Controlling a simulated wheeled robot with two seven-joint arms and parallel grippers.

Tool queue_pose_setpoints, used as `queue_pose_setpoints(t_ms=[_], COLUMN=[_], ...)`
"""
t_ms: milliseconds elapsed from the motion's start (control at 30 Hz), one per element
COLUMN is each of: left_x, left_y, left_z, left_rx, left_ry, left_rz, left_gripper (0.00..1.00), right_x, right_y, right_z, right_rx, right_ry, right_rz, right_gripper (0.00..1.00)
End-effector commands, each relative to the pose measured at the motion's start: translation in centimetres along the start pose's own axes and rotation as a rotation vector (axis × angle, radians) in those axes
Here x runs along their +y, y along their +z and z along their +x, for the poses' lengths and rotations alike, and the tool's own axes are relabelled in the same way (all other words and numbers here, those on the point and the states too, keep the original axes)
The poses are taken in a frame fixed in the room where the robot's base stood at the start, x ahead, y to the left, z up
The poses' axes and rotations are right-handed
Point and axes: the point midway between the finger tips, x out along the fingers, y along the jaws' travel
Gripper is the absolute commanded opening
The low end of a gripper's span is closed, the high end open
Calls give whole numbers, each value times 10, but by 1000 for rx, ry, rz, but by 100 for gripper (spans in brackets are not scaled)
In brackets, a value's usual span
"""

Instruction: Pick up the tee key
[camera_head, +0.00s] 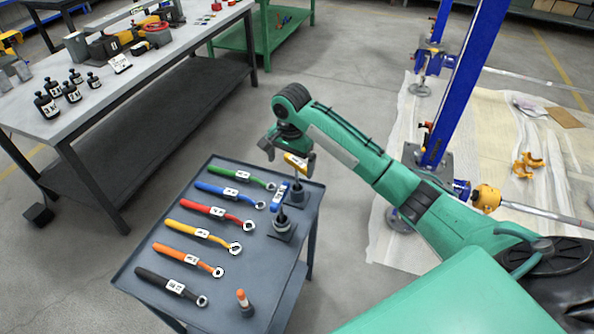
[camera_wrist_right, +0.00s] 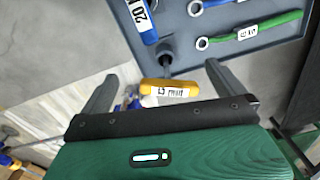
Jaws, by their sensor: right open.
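A tee key with a yellow handle (camera_head: 296,161) stands upright in a dark holder near the tray's far right corner. In the right wrist view its labelled yellow handle (camera_wrist_right: 170,88) lies between my fingers. A second tee key with a blue handle (camera_head: 278,196) stands in a holder just in front of it; part of that handle (camera_wrist_right: 141,22) shows in the wrist view. My right gripper (camera_head: 289,158) is open around the yellow handle, with gaps to both fingers in the wrist view (camera_wrist_right: 161,76). My left gripper is not in view.
The grey tray table (camera_head: 142,262) carries a row of ring spanners, such as a green one (camera_head: 241,177) and a black one (camera_head: 170,285). A small orange-topped piece (camera_head: 243,299) stands at the front. A workbench (camera_head: 140,70) stands at left, and blue jack posts (camera_head: 462,85) at right.

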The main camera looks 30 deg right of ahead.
Motion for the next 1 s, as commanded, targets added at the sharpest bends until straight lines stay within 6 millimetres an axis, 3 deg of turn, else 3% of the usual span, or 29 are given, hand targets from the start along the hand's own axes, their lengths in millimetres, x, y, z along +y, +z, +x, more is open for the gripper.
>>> queue_pose_setpoints(t_ms=[100,333,467,800,1000], left_x=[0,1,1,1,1], left_y=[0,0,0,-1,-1], left_z=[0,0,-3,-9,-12], left_rx=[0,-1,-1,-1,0], left_ry=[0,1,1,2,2], left_rz=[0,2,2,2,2], left_gripper=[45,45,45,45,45], right_x=[-6,-8,-7,-6,-6], right_y=[-30,-53,-54,-54,-53], right_z=[-32,-57,-42,18,31], right_rx=[5,1,0,0,1], right_ry=[17,34,40,36,35], right_rz=[135,263,275,273,272], right_gripper=[100,100,100,100,100])
